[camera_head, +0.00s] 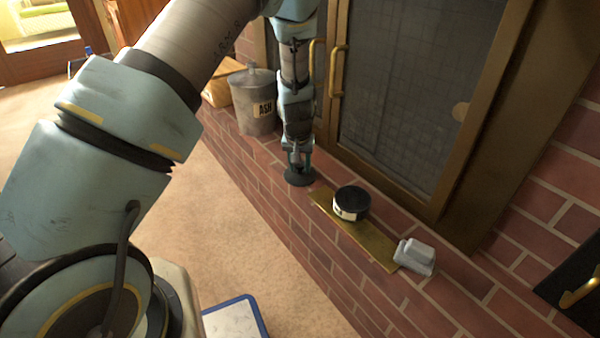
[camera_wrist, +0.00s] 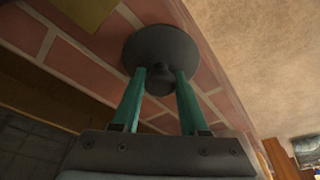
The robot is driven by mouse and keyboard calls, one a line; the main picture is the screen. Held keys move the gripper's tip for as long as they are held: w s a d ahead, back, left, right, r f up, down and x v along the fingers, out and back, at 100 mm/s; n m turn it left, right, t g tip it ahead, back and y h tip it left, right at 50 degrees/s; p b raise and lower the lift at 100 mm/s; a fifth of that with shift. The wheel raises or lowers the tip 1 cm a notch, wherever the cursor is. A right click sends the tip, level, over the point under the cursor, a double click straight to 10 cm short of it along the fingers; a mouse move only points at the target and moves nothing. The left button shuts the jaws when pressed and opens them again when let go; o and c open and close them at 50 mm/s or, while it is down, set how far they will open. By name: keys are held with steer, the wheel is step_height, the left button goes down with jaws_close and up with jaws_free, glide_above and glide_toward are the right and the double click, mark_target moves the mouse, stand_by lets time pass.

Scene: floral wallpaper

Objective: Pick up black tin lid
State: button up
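The black tin lid is a dark round disc with a knob; it shows below my gripper in the head view (camera_head: 300,178) and large in the wrist view (camera_wrist: 139,50). My gripper (camera_head: 299,158) points down over it at the brick ledge. In the wrist view, its two green fingers (camera_wrist: 160,76) flank the knob, one on each side, with no clear gap; they look shut on it. The lid is at or very close to the bricks; I cannot tell if it touches them.
A grey metal bin labelled ASH (camera_head: 255,104) stands left of my gripper on the brick ledge (camera_head: 400,308). A black-topped round tin (camera_head: 352,202) sits on a brass plate (camera_head: 374,250) to the right, near a small grey object (camera_head: 414,256). A framed mesh screen (camera_head: 405,90) rises behind.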

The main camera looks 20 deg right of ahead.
jaws_close()
